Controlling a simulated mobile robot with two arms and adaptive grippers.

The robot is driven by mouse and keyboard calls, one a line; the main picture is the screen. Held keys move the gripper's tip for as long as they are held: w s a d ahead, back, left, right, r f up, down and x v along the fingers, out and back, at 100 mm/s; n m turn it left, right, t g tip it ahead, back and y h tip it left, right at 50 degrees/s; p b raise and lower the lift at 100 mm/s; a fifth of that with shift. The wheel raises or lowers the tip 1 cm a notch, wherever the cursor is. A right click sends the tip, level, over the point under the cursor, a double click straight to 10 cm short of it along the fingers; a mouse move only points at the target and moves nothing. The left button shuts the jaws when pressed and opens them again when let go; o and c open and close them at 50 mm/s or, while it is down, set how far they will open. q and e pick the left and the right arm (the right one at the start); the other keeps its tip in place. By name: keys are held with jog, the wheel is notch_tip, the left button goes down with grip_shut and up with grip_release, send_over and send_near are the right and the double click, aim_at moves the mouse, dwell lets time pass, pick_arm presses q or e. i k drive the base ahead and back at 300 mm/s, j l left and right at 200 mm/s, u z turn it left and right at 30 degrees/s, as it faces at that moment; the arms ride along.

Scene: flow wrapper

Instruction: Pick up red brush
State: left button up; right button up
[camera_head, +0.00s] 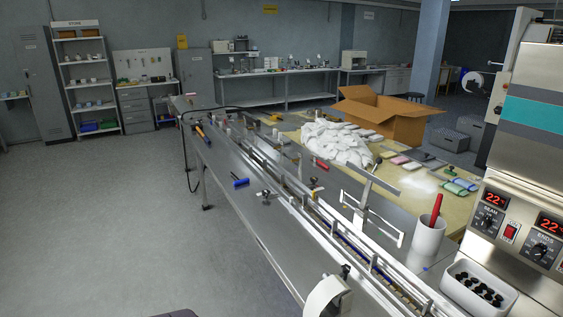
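A red handle-like object (437,208) stands tilted in a white cup (427,238) near the right end of the conveyor bench; its lower part is hidden inside the cup. A second, smaller red object (322,164) lies farther back beside the white heap. I cannot tell for certain which of the two is the red brush. Neither of my grippers shows in the head view.
The steel conveyor (318,205) runs diagonally with rails and brackets. A blue-handled tool (240,182) lies on its left ledge. A white bin of black knobs (479,288) and the control panel (520,233) stand close to the cup. The floor at left is clear.

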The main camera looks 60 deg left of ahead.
aim_at(315, 160)
jog(key=j+u, duration=0.45)
jog(key=i+j+u, duration=0.1)
jog(key=u, duration=0.35)
jog(key=i+j+u, duration=0.15)
jog(key=j+u, duration=0.3)
jog(key=i+j, duration=0.2)
